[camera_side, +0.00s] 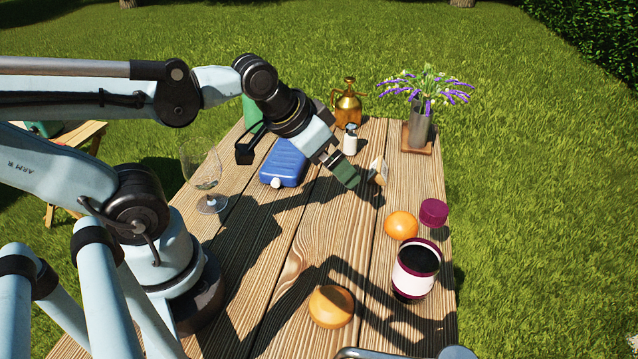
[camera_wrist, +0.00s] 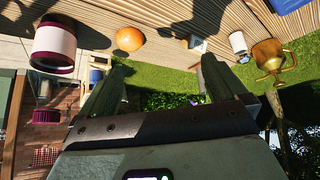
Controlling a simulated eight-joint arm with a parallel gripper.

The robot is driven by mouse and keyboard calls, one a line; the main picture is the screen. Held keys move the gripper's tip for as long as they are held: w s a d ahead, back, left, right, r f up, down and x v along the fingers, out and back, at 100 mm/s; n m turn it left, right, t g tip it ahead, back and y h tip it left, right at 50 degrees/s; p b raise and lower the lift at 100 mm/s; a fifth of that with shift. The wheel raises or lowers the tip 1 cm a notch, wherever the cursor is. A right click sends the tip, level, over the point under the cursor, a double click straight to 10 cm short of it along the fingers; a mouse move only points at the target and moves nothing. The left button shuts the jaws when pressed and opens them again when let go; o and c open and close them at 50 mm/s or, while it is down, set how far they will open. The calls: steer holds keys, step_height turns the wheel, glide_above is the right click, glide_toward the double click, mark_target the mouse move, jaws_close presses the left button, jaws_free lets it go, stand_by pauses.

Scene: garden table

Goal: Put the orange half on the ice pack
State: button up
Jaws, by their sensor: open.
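The blue ice pack (camera_side: 285,161), with a white cap, lies flat on the table left of my gripper; a blue corner shows in the wrist view (camera_wrist: 290,4). Two orange rounded things are on the table: one (camera_side: 331,307) near the front, one (camera_side: 401,225) at the right beside a jar. I cannot tell for sure which is the orange half; no cut face shows clearly. One orange thing shows in the wrist view (camera_wrist: 129,39). My gripper (camera_side: 346,171) is open and empty above the table, right of the ice pack. Its fingers are apart in the wrist view (camera_wrist: 160,82).
A small pale block (camera_side: 378,170) is close right of my gripper. Behind stand a white bottle (camera_side: 350,141), a brass sprayer (camera_side: 348,104) and a flower vase (camera_side: 418,128). A dark-filled jar (camera_side: 415,270) and purple lid (camera_side: 433,212) are right; a wine glass (camera_side: 205,178) is left.

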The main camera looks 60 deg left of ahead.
steer(key=w+d+m+g, duration=0.2)
steer(key=w+d+m, duration=0.1)
steer(key=w, duration=0.2)
steer(key=m+g+h, duration=0.1)
steer(key=m+g, duration=0.2)
steer(key=m, duration=0.1)
glide_toward(402, 217)
steer(key=shift+t+h, duration=0.3)
steer(key=x, duration=0.4)
steer(key=shift+s+d+f, duration=0.15)
steer(key=shift+s, duration=0.15)
steer(key=shift+a+x, duration=0.15)
steer(key=shift+x, duration=0.9)
steer(key=shift+a+x, duration=0.2)
steer(key=shift+x, duration=0.9)
steer(key=shift+w+f, duration=0.25)
steer(key=shift+f, duration=0.35)
steer(key=c, duration=1.2)
steer(key=shift+c, duration=0.2)
steer(key=shift+r, duration=0.15)
